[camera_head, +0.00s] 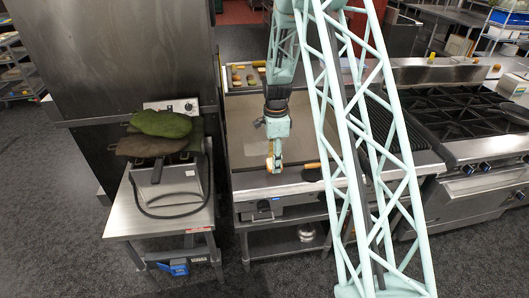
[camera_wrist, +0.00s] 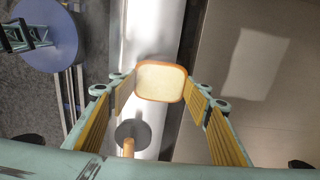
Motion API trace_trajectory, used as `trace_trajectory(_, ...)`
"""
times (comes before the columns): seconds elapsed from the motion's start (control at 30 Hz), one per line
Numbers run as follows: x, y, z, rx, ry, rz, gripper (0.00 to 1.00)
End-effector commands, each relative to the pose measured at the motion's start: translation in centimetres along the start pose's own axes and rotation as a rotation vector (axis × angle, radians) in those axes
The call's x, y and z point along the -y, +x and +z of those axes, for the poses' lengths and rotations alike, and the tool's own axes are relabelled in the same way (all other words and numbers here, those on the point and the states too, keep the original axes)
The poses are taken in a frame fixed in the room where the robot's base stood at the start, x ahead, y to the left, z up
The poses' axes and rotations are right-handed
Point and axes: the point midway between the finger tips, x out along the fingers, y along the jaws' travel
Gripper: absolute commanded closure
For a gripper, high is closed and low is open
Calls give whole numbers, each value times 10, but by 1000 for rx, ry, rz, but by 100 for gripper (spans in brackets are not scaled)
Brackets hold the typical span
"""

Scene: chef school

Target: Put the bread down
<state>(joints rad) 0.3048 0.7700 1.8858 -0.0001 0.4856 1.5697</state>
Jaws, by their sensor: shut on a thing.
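My gripper (camera_head: 275,158) is shut on a slice of bread, pale with a brown crust. The bread (camera_wrist: 161,82) sits between the two yellow-padded fingers in the wrist view. In the wrist view my gripper (camera_wrist: 161,98) holds it over the silver front ledge, with the flat griddle plate to the right. In the head view the bread (camera_head: 270,164) is a small tan shape at the fingertips, partly hidden by them, near the front edge of the griddle (camera_head: 240,135). I cannot tell its exact height above the surface.
A tool with a wooden handle (camera_head: 313,165) lies at the griddle's front edge. A tray (camera_head: 228,85) of several food pieces stands at the griddle's back. A fryer (camera_head: 165,190) with green and brown mitts is on the left; a burner range (camera_head: 455,110) is on the right.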

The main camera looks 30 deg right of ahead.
Motion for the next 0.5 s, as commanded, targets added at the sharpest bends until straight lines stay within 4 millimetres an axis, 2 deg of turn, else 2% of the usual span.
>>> trace_trajectory(0.33,2,1,0,0,0,0,62)
trace_trajectory(0.5,15,2,1,0,0,-1,62)
